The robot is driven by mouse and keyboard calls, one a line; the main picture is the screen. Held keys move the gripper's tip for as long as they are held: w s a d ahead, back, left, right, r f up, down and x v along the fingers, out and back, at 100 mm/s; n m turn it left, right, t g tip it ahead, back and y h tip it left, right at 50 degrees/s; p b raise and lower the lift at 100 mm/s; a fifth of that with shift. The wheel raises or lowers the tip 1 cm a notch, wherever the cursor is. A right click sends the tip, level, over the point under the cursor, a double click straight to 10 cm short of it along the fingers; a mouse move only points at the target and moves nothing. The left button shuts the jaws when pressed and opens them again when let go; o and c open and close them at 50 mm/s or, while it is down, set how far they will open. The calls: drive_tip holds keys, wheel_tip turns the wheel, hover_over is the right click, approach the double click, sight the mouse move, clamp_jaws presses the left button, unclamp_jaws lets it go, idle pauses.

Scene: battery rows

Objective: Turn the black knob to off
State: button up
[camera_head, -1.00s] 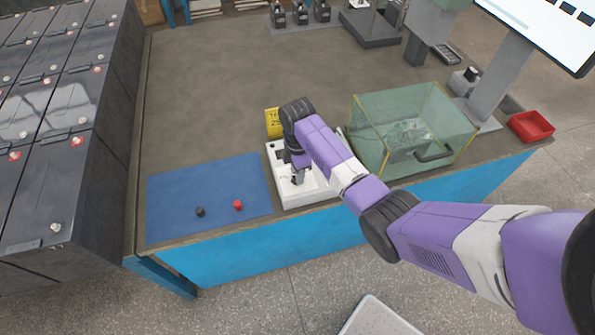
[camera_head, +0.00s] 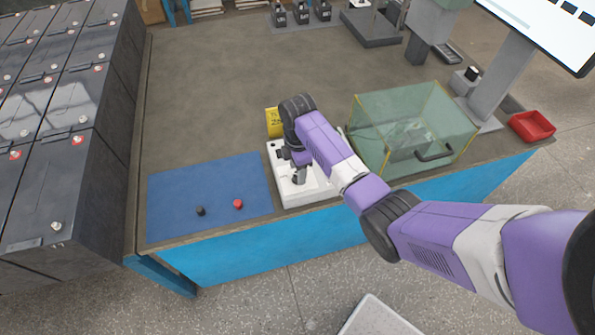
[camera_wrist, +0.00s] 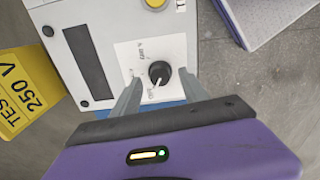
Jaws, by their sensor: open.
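The black knob (camera_wrist: 159,72) shows in the wrist view on a white dial plate (camera_wrist: 140,58) with small printed marks. Its pale pointer line points down and slightly left, towards a mark too small to read surely. The plate is on a white instrument box (camera_wrist: 95,20), which also shows in the head view (camera_head: 318,192) on the table. My gripper (camera_wrist: 157,90) is open, its two grey fingers on either side of the knob's near side. Whether they touch it I cannot tell. In the head view my gripper (camera_head: 299,177) is over the box and hides the knob.
A yellow "TEST 250 V" sign (camera_wrist: 25,90) stands beside the box. A green glass case (camera_head: 400,150) is close on its right. A blue mat (camera_head: 190,185) with a black and a red cap lies left.

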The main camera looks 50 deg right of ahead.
wheel_tip(320, 180, up, 7)
drive_tip(key=shift+f+b, duration=0.1)
drive_tip(key=shift+b, duration=0.25)
idle(0.5)
